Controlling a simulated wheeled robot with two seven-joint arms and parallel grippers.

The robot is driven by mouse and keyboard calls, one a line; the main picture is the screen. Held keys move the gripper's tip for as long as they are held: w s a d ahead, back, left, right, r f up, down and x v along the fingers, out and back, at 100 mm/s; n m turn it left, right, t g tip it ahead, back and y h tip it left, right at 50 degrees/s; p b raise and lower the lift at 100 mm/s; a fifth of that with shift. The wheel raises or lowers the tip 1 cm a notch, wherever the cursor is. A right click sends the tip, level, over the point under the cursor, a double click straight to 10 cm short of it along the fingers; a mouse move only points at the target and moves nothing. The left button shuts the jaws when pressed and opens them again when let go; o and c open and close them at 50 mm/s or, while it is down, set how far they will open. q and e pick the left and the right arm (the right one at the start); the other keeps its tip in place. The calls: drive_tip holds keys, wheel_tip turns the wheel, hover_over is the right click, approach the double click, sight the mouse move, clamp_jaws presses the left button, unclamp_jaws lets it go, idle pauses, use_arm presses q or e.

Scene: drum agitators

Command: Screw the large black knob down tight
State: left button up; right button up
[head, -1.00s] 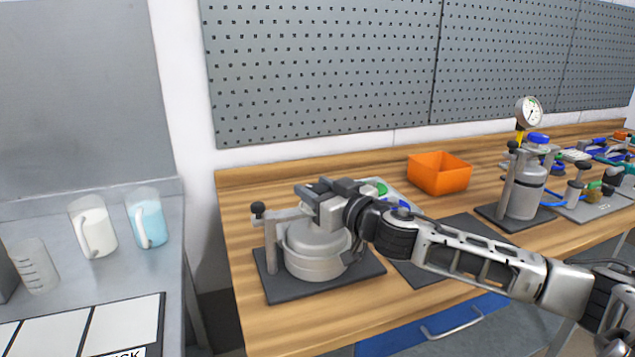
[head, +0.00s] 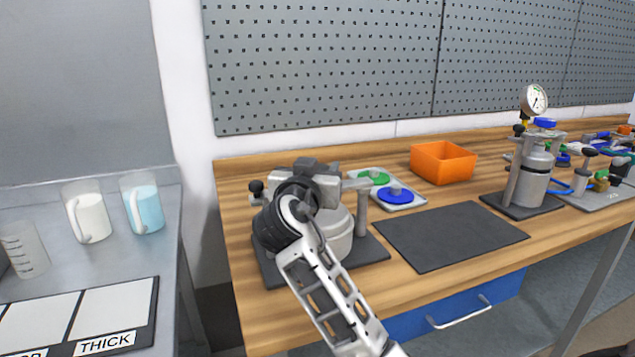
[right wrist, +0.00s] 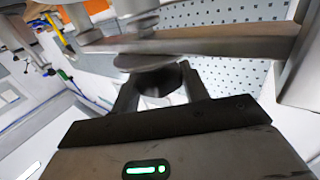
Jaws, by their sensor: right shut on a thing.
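My right gripper (head: 308,170) is over the top of the metal drum (head: 340,238) on its black base at the left of the wooden bench. In the right wrist view its two fingers (right wrist: 160,92) are shut on the large black knob (right wrist: 158,78), with a grey disc and a metal crossbar (right wrist: 200,43) beyond it. In the head view my wrist and gripper hide the large knob. A smaller black knob (head: 256,188) shows at the bar's left end. How tight the large knob is cannot be told. My left gripper is not in view.
A tray with green and blue discs (head: 395,195) and an orange bin (head: 442,162) stand behind right. A dark mat (head: 450,236) lies bare to the right. A second drum with a gauge (head: 532,170) stands farther right. Jugs (head: 88,212) stand on the left table.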

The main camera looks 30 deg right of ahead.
drive_tip(key=shift+m+g+h+b, duration=0.7)
drive_tip(key=shift+m+g+h, duration=0.1)
drive_tip(key=shift+g, duration=0.1)
drive_tip(key=shift+r+g, duration=0.15)
drive_tip(key=shift+g, duration=0.15)
drive_tip(key=shift+r+m+h, duration=0.15)
drive_tip(key=shift+m+h, duration=0.15)
drive_tip(key=o, duration=1)
drive_tip(key=shift+s+a+f+b, duration=0.2)
drive_tip(key=shift+a+f+b, duration=0.05)
drive_tip(key=shift+a+b, duration=0.1)
drive_tip(key=b+v, duration=0.2)
drive_tip(key=v, duration=1.3)
drive_tip(key=shift+r+b, duration=0.3)
